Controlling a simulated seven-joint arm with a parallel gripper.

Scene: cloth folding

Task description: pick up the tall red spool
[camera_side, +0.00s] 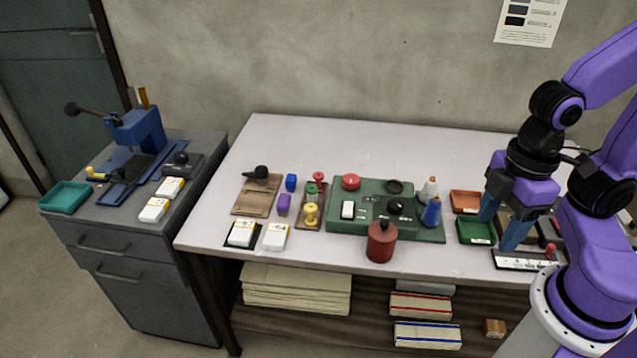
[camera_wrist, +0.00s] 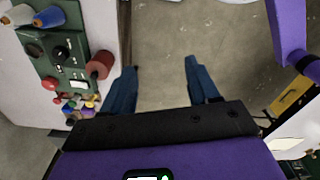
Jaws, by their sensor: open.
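A small flanged red spool (camera_side: 318,178) stands at the back of a brown board (camera_side: 324,217), behind a green spool (camera_side: 312,190) and a yellow spool (camera_side: 311,212). A larger dark red cylinder with a dark knob (camera_side: 381,242) stands at the table's front edge; it also shows in the wrist view (camera_wrist: 97,66). My gripper (camera_side: 498,230) is open and empty, well to the right of both red things. In the wrist view, bare floor shows between its fingers (camera_wrist: 163,70), with the table to the left. The small spools there are tiny and crowded.
A green panel (camera_side: 340,222) with knobs lies mid-table. White (camera_side: 429,190) and blue (camera_side: 431,212) cones stand at its right. Orange (camera_side: 466,201) and green (camera_side: 470,238) trays are near my fingers. The table's back (camera_side: 400,145) is clear.

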